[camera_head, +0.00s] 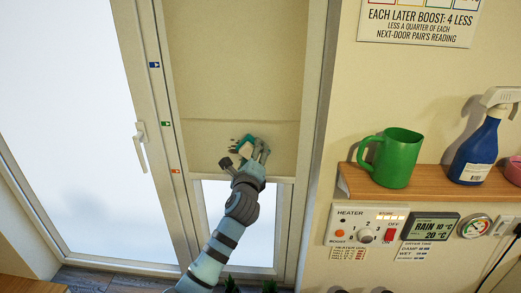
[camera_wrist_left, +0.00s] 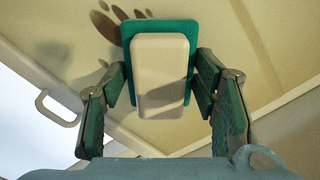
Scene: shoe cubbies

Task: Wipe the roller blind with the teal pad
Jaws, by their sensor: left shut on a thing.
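The roller blind (camera_head: 235,60) is a beige sheet hanging over the upper part of a window; it also fills the upper part of the left wrist view (camera_wrist_left: 215,20). The teal pad (camera_wrist_left: 185,28) has a cream block (camera_wrist_left: 160,75) on its back. My left gripper (camera_wrist_left: 160,90) is shut on this block, with one finger on each side. In the head view, my left gripper (camera_head: 250,155) holds the teal pad (camera_head: 246,145) at the blind's lower part; I cannot tell whether they touch. Brown smears (camera_wrist_left: 105,24) show on the blind beside the pad. My right gripper is not in view.
A window handle (camera_head: 140,145) is left of the blind. To the right, a wooden shelf (camera_head: 425,181) carries a green jug (camera_head: 398,160) and a blue spray bottle (camera_head: 474,150). Below it are a heater panel (camera_head: 365,228) and a weather display (camera_head: 430,227).

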